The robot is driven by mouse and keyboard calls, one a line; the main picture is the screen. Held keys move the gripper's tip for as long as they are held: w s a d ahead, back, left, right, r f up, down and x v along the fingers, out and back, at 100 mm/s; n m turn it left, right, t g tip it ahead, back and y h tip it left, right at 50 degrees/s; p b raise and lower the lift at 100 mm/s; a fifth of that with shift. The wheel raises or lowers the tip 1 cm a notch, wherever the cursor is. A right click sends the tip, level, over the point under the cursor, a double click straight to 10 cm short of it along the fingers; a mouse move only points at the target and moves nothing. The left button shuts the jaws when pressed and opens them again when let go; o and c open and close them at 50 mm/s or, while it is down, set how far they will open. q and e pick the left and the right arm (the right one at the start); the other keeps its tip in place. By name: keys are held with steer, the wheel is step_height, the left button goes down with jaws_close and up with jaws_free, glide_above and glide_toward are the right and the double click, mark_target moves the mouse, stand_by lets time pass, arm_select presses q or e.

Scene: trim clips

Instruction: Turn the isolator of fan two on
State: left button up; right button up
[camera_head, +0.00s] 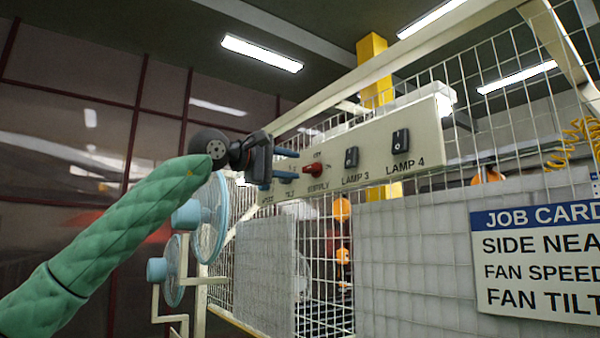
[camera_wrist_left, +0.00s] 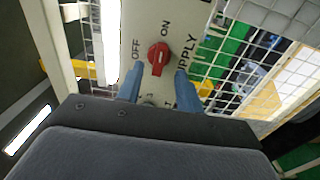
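A red rotary knob (camera_head: 313,170) labelled SUPPLY sits on a cream switch panel (camera_head: 428,138). The wrist view also shows the red knob (camera_wrist_left: 158,58), with OFF to its left and ON above right. I cannot tell exactly which mark it points at. My left gripper (camera_head: 290,165) has its two blue fingers (camera_wrist_left: 158,90) spread apart, facing the panel, with the knob just beyond their tips and nothing between them. I cannot tell whether a finger touches the knob. Two pale blue fans (camera_head: 211,218) (camera_head: 172,270) stand at the left. My right gripper is out of view.
Black rocker switches LAMP 3 (camera_head: 351,157) and LAMP 4 (camera_head: 400,141) sit right of the knob. Labels left of it are partly hidden by my gripper. Wire mesh surrounds the panel; a job card (camera_head: 540,262) hangs at the right.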

arm_select(q)
steer(key=shift+b+v, duration=0.35)
steer(key=shift+v, duration=1.2)
